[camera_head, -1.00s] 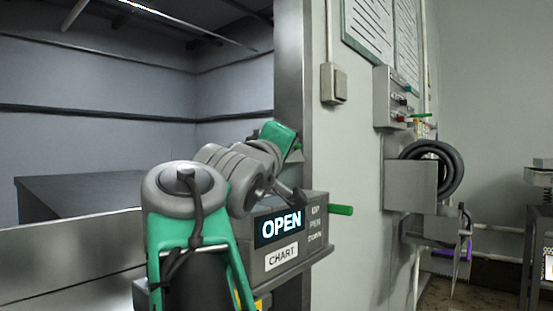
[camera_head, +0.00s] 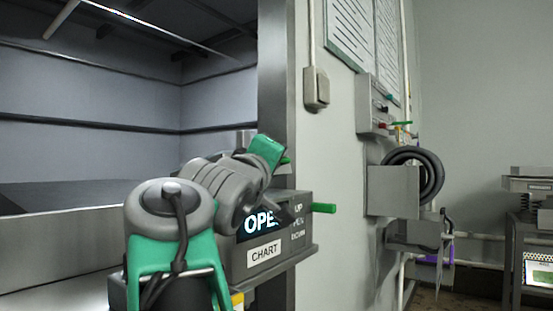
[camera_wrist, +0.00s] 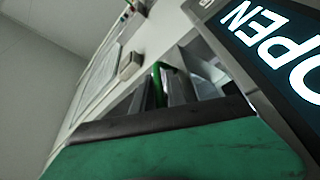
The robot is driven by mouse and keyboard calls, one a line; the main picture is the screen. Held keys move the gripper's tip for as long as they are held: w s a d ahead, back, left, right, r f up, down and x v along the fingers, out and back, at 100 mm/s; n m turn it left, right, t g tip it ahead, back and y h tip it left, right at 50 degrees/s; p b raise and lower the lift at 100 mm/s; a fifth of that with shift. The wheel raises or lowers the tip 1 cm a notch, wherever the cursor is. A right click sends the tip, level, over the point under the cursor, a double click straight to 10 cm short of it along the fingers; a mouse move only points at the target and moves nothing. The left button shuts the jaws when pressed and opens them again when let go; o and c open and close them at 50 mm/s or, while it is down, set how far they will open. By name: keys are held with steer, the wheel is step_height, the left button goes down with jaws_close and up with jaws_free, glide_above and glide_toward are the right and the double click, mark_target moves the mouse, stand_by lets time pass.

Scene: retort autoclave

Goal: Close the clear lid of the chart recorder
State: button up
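The chart recorder (camera_head: 240,263) is a grey box with a lit OPEN display (camera_head: 258,223) and a CHART label. It stands low beside the metal door post. A green peg (camera_head: 323,208) sticks out at its right. In the wrist view the display (camera_wrist: 262,35) is large and close at the upper right. I cannot make out the clear lid. My gripper is at the recorder's upper side in the head view, its fingertips mostly hidden by my arm. In the wrist view a green bar (camera_wrist: 158,86) stands among grey shapes; whether the fingers hold it is unclear.
On the wall to the right are a switch (camera_head: 316,88), a small control box (camera_head: 372,105) and a coiled black hose (camera_head: 425,175) on a bracket. A stand is at the far right.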

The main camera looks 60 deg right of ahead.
steer(key=shift+o, duration=1.3)
steer(key=shift+s, duration=0.1)
